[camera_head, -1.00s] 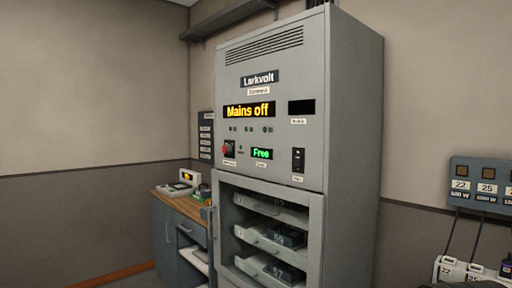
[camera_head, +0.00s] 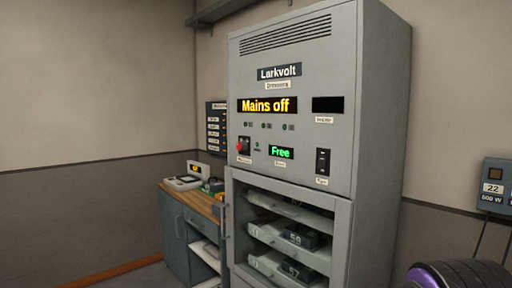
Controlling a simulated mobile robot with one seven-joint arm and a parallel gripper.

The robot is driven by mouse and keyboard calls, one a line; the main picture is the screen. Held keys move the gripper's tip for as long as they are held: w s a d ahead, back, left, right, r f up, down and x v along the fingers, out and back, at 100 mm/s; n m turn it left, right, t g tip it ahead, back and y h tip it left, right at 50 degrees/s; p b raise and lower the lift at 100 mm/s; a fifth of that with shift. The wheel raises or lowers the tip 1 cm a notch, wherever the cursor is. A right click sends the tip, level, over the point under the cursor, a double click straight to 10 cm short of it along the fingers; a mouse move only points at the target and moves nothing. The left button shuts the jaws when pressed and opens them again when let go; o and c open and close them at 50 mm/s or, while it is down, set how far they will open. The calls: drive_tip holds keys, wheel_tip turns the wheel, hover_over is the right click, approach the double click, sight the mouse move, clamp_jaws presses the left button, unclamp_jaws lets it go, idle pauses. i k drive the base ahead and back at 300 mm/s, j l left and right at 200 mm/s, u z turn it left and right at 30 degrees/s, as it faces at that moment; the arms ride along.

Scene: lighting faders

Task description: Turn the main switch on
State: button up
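A tall grey dimmer cabinet (camera_head: 383,120) labelled "Larkvolt" stands right of the middle. Its amber display (camera_head: 267,105) reads "Mains off". A red-handled switch on a dark plate (camera_head: 243,146) sits at the left of the panel; its small label is too blurred to read. A black rocker switch (camera_head: 323,161) sits at the right of the panel, its label also unreadable. A green display (camera_head: 281,152) between them reads "Free". I cannot tell from the labels which is the main switch. My gripper is not in view.
Below the panel, an open-fronted bay (camera_head: 290,232) holds several drawers with numbered dark modules. A workbench (camera_head: 196,200) with small devices stands at the left. A purple-rimmed dark round thing (camera_head: 458,277) shows at the bottom right, below a wall panel (camera_head: 493,188).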

sight(242, 145)
drive_tip(key=i+j+u, duration=0.1)
drive_tip(key=i+j, duration=0.5)
drive_tip(key=j, duration=0.15)
drive_tip(key=i+j, duration=0.6)
drive_tip(key=k+j+u, duration=0.05)
drive_tip(key=j, duration=0.05)
